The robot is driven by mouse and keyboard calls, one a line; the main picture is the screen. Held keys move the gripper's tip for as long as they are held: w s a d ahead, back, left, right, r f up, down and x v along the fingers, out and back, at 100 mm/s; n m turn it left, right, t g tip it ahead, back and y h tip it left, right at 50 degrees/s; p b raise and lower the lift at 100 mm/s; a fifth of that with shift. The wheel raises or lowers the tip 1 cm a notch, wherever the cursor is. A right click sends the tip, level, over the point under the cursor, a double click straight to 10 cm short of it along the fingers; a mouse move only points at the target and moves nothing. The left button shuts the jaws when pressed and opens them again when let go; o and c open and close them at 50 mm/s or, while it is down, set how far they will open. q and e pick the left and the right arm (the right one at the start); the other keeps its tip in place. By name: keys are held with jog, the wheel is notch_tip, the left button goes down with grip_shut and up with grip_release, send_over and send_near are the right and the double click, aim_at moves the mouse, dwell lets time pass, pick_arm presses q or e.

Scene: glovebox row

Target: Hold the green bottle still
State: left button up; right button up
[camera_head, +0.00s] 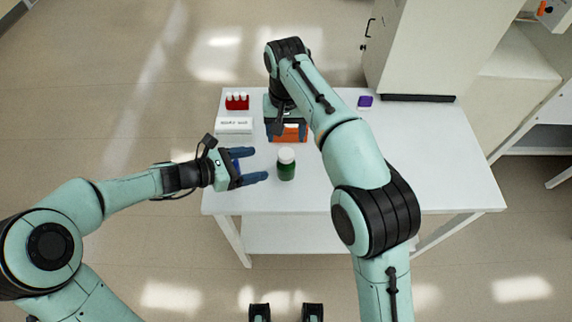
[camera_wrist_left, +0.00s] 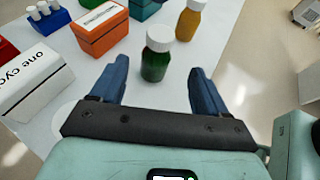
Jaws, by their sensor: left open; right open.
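The green bottle (camera_head: 286,171) with a white cap stands upright on the white table. In the left wrist view the green bottle (camera_wrist_left: 154,66) is centred just beyond the fingertips, with a gap on each side. My left gripper (camera_head: 261,164) is open and empty, its blue fingers pointing right at the bottle without reaching around it. It also shows in the left wrist view (camera_wrist_left: 158,76). My right gripper (camera_head: 287,134) is open, pointing down at the orange box behind the bottle; whether its fingers touch the box I cannot tell.
The orange box (camera_wrist_left: 98,32), a white lettered box (camera_wrist_left: 32,90) and a red rack (camera_head: 237,103) of white-capped vials stand behind and left. An amber bottle (camera_wrist_left: 188,22) and a teal box (camera_wrist_left: 146,8) are near. A purple item (camera_head: 365,102) lies at the back. The table's right part is clear.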

aim_at(279, 160)
pick_arm(q)
jog(key=x, duration=0.8)
jog(key=shift+w+d+f, duration=0.1)
jog(key=shift+w, duration=0.05)
pick_arm(e)
jog(key=shift+w, duration=0.15)
pick_arm(q)
grip_shut()
pick_arm(e)
jog(key=shift+f+n, duration=0.4)
jog(key=shift+f, duration=0.05)
jog(key=shift+s+a+f+n+g, duration=0.2)
jog(key=shift+f+n+g, duration=0.1)
jog(key=shift+n, duration=0.3)
jog(key=shift+d+r+n, duration=0.1)
jog(key=shift+n, duration=0.5)
pick_arm(q)
jog(key=shift+f, duration=0.1)
pick_arm(e)
jog(key=shift+w+d+r+n, duration=0.15)
jog(key=shift+r+n, duration=0.4)
jog(key=shift+n, duration=0.05)
jog(key=shift+f, duration=3.95)
